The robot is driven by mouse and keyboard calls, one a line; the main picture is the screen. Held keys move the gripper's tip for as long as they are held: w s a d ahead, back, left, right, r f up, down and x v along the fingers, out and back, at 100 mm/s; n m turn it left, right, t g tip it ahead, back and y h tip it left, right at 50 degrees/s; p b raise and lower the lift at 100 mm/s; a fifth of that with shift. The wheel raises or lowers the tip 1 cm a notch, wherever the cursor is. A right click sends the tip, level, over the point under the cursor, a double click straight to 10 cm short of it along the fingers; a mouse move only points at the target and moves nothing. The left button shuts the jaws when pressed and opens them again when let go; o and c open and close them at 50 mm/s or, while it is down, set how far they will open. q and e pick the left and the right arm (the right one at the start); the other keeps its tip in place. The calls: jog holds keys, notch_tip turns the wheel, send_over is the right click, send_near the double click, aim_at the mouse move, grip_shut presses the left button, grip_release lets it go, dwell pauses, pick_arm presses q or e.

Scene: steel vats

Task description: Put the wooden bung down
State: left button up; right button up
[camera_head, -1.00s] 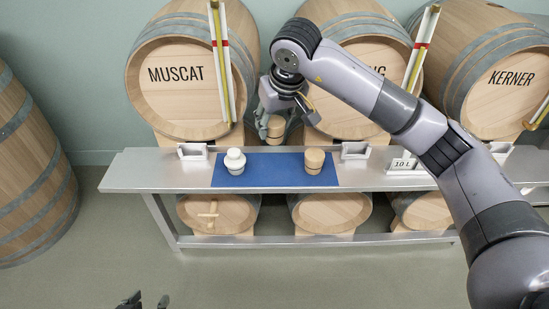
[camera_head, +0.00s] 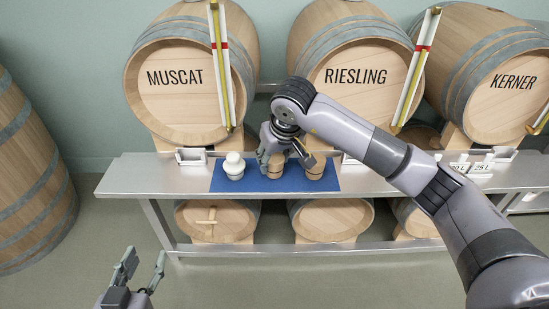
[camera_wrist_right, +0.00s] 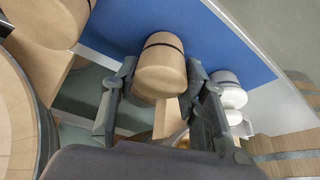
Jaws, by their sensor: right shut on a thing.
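My right gripper (camera_head: 284,160) is shut on a wooden bung (camera_head: 272,168) with a dark band. The bung is over the blue mat (camera_head: 222,184); I cannot tell whether it touches the mat. In the right wrist view the held bung (camera_wrist_right: 162,62) sits between the two fingers (camera_wrist_right: 160,108). A second wooden bung (camera_head: 316,168) stands on the mat to its right, close to the gripper. A white bung (camera_head: 234,167) stands on the mat to its left and also shows in the wrist view (camera_wrist_right: 230,92). My left gripper (camera_head: 141,268) is open and empty, low at the left, away from the bench.
The steel bench (camera_head: 135,180) carries the mat and small metal holders (camera_head: 190,156). Barrels marked MUSCAT (camera_head: 175,95), RIESLING (camera_head: 350,90) and KERNER (camera_head: 510,70) stand behind, with upright gauges in front. Small volume signs (camera_head: 470,168) stand at the right.

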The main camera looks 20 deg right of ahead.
jog(key=shift+f, duration=0.15)
jog(key=o, duration=1.3)
pick_arm(q)
jog(key=shift+w+d+r, duration=0.1)
jog(key=shift+w+r, duration=0.05)
jog(key=shift+r, duration=0.2)
